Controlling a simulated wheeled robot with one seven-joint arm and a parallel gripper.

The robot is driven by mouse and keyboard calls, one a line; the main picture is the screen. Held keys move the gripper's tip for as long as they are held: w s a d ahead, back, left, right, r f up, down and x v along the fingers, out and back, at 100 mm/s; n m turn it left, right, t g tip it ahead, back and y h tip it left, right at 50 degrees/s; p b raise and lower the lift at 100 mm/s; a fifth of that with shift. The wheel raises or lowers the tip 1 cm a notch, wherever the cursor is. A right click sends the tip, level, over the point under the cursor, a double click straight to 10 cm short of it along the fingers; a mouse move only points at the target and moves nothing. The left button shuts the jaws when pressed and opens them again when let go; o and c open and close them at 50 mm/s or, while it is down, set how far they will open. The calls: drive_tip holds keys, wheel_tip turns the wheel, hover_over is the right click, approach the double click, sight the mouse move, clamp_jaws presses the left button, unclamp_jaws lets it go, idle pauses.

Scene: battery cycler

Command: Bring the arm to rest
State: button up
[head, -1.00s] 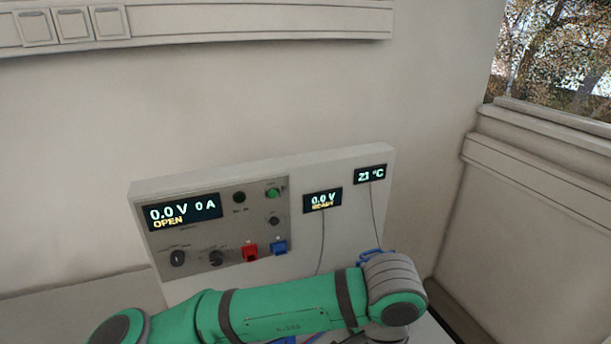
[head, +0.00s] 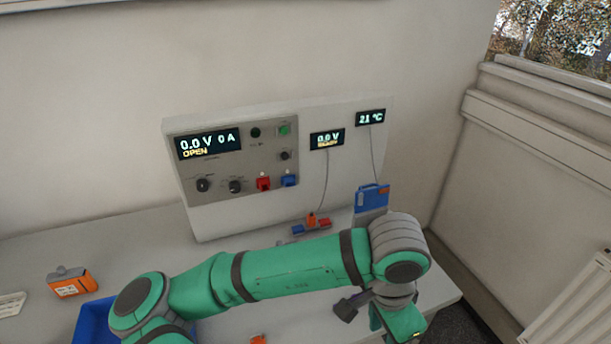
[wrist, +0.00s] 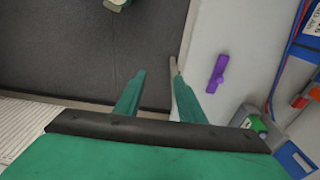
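My green arm (head: 290,270) stretches across the front of the bench in the head view, with its wrist bent down at the right. My gripper (wrist: 158,82) shows in the wrist view with its two green fingers apart and nothing between them. It hangs near the bench edge, over the dark floor and the white bench top. In the head view the hand is partly seen at the lower right; its fingertips cannot be made out.
The cycler panel (head: 222,165) reads 0.0 V, 0 A, OPEN. A blue pack (head: 371,198) stands at its right. A purple piece (wrist: 217,73) lies on the bench near my gripper. An orange device (head: 72,284) and a blue bin (head: 91,322) are at the left.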

drive_tip(key=d+r+h, duration=0.3)
drive_tip(key=d+h, duration=0.2)
drive_tip(key=d, duration=0.4)
drive_tip(key=d+r+h, duration=0.2)
drive_tip(key=d+h, duration=0.2)
drive_tip(key=d, duration=0.4)
drive_tip(key=w+d+r+n+t+h, duration=0.2)
drive_tip(key=w+r+n+t+h, duration=0.3)
drive_tip(key=r+n+t+h, duration=0.15)
drive_tip(key=w+a+f+n+t+y, duration=0.3)
drive_tip(key=w+a+f+n+t, duration=0.1)
drive_tip(key=a+f+n+t, duration=0.35)
drive_tip(key=s+a+f+n+t+y, duration=0.3)
drive_tip(key=s+a+f+n+y, duration=0.2)
drive_tip(key=a+f+y, duration=0.5)
drive_tip(key=s+a+f+m+y, duration=0.1)
drive_tip(key=s+a+f, duration=0.2)
drive_tip(key=s+a, duration=0.2)
drive_tip(key=s+a+f+m+g+y, duration=0.1)
drive_tip(key=s+a+f, duration=0.3)
drive_tip(key=s, duration=0.7)
drive_tip(key=s+a+f+m+y, duration=0.1)
drive_tip(key=s+a+f+m, duration=0.1)
drive_tip(key=s+a+f, duration=0.2)
drive_tip(key=s+a, duration=0.3)
drive_tip(key=s, duration=0.1)
drive_tip(key=shift+s+m+g+y, duration=0.2)
drive_tip(key=shift+m+g+y, duration=0.1)
drive_tip(key=shift+m+y, duration=0.1)
